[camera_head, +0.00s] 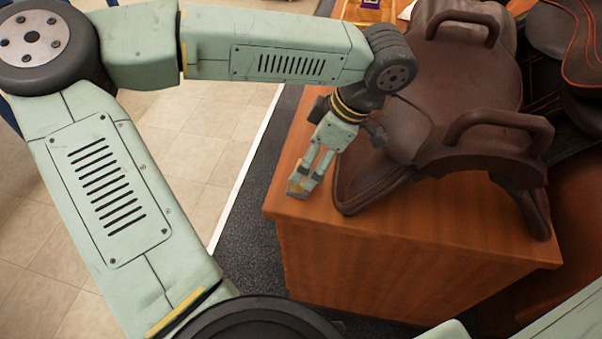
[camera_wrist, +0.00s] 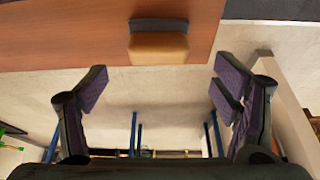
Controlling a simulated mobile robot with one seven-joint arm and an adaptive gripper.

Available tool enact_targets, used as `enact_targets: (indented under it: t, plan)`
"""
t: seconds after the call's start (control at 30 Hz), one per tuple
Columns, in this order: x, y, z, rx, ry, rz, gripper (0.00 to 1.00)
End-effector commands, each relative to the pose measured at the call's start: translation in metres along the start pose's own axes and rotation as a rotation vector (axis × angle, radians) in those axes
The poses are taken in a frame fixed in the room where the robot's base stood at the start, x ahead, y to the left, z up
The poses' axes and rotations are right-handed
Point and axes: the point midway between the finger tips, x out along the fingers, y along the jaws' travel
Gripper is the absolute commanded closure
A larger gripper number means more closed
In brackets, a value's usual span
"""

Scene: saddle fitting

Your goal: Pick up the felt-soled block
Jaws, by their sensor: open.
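The felt-soled block (camera_wrist: 158,46) shows in the wrist view at upper middle. It has a tan wooden body and a dark grey layer along its upper side. It is seen against the brown wooden table top (camera_wrist: 60,35), right at the table's edge.
A brown leather saddle (camera_head: 455,75) with two dark handles stands on the table just right of my gripper. A tan item (camera_head: 368,10) lies at the table's far end. Open tiled floor (camera_head: 215,120) is to the left.

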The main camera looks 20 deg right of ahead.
Motion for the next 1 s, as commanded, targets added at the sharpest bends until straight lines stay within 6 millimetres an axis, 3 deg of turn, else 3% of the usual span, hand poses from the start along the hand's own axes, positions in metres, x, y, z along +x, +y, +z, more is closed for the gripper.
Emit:
enact_targets:
  t: [0.4,0.7,1.0]
  plan:
    - [0.049,0.001,0.0,-0.001,-0.002,-0.001,0.18]
    - [0.055,0.001,0.001,-0.001,-0.001,0.001,0.19]
    - [0.054,0.001,0.001,-0.001,-0.001,0.001,0.39]
